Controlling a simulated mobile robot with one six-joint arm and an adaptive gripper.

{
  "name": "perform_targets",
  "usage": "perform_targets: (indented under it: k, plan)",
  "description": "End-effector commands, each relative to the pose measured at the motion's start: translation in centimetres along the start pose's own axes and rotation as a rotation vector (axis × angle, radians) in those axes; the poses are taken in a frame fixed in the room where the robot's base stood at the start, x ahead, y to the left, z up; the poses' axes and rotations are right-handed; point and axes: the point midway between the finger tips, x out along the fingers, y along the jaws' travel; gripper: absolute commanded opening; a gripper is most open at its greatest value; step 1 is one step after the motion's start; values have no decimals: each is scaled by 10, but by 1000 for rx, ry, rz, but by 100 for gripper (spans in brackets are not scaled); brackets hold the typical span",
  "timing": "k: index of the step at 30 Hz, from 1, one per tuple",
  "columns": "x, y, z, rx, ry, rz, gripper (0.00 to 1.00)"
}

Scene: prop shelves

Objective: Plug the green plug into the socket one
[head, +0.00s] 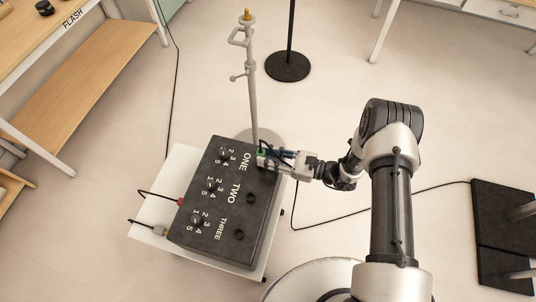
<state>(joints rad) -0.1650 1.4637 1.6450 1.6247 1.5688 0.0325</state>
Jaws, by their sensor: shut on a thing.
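A black box (215,235) with white labels ONE, TWO and THREE stands on a white stand. My gripper (273,155) is at the box's upper right edge, beside the label ONE. It is shut on the green plug (262,161), of which only a small part shows. Socket one is hidden under the plug and gripper. I cannot tell whether the plug is inside the socket or just above it. Socket two (252,198) and socket three (239,234) show as empty dark holes.
A red plug (180,201) and a grey plug (164,230) with black cables are at the box's left side. A grey metal stand (252,95) rises just behind the box. A wooden shelf (95,85) is at the left. Black cables lie on the floor.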

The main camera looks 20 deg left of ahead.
Motion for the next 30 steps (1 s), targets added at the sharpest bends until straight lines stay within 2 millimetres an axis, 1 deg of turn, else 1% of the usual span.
perform_targets:
  k: [1,3,7,16,30]
  plan:
    - [0,0,-7,0,0,0,1]
    - [0,0,-12,0,0,0,1]
    - [0,0,-8,0,0,0,1]
    - [-1,0,-11,-1,0,-4,1]
    - [-2,0,-11,-1,0,-4,1]
